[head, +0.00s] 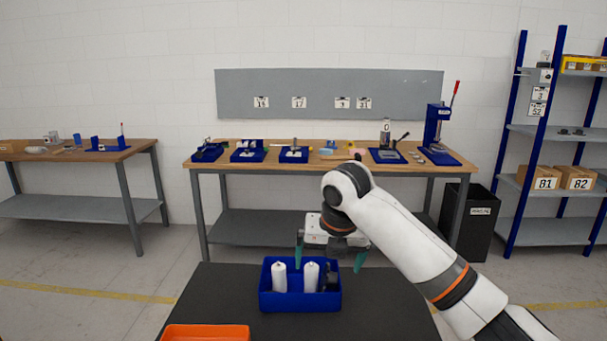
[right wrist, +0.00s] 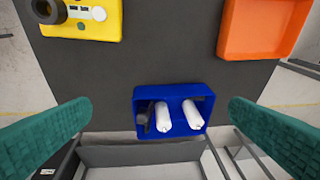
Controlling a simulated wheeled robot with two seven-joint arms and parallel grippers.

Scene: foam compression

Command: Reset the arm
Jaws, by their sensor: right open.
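My right gripper (head: 331,258) is open and empty, its green fingers spread wide above the far end of the dark table near me. In the right wrist view its two fingers (right wrist: 152,133) stand at the left and right edges with nothing between them. Below it is a blue bin (head: 300,303) holding two white cylinders (head: 279,277) and a dark part (head: 330,275). The blue bin also shows in the right wrist view (right wrist: 174,91), apart from the fingers. My left gripper is not in view.
An orange bin (head: 207,333) and a yellow tray (right wrist: 85,22) with a black ring and white parts share the dark table (head: 385,300). A wooden workbench (head: 318,166) with blue fixtures stands behind. A shelf rack (head: 550,131) and a black waste bin (head: 470,221) stand right.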

